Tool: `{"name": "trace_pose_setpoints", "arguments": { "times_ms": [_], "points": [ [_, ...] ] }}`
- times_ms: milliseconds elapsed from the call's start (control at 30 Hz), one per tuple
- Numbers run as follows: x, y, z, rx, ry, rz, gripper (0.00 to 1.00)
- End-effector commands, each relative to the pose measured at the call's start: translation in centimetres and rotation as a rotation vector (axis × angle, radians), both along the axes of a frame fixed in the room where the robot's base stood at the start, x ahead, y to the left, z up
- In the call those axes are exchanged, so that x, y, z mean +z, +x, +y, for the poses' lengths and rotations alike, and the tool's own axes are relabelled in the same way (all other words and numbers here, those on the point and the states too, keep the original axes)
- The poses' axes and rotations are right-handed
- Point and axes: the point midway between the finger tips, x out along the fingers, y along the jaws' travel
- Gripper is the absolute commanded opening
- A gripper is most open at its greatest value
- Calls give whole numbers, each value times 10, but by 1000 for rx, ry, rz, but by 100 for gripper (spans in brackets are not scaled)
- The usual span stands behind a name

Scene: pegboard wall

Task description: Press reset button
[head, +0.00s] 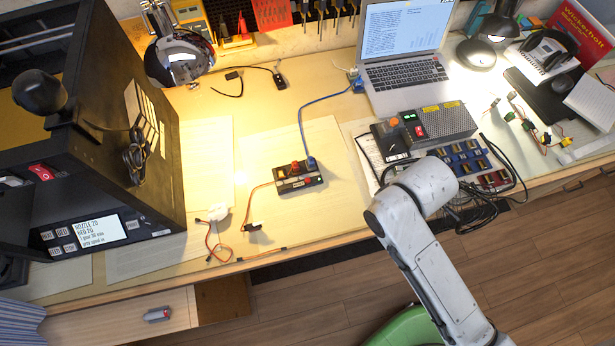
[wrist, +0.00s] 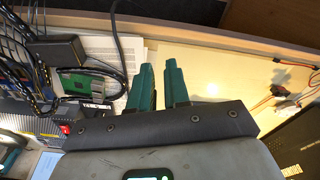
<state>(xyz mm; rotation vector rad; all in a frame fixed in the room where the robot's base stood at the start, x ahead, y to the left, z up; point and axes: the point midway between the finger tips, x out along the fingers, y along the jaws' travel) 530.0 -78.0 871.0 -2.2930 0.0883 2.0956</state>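A button marked reset cannot be made out; the labels are too small to read. My gripper (wrist: 157,66) shows in the wrist view as two teal fingers standing close together, with a narrow gap and nothing held. It is above the table's front area. In the head view my arm hides it.
A grey power unit (head: 441,122) with a red switch stands right of the control box. A laptop (head: 405,60), lamp (head: 477,52) and loose cables crowd the back and right. The pale mat left of the control box is mostly clear. A drawer handle (head: 158,314) shows below the edge.

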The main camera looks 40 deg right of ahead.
Motion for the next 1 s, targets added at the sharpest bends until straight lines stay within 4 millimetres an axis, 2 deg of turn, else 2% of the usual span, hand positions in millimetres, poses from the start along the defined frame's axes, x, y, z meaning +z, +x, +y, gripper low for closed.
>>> {"name": "trace_pose_setpoints", "arguments": {
  "times_ms": [33, 167, 1000],
  "points": [
    [0, 0, 0, 0, 0, 0, 11],
    [0, 0, 0, 0, 0, 0, 0],
    [0, 0, 0, 0, 0, 0, 0]
  ]
}}
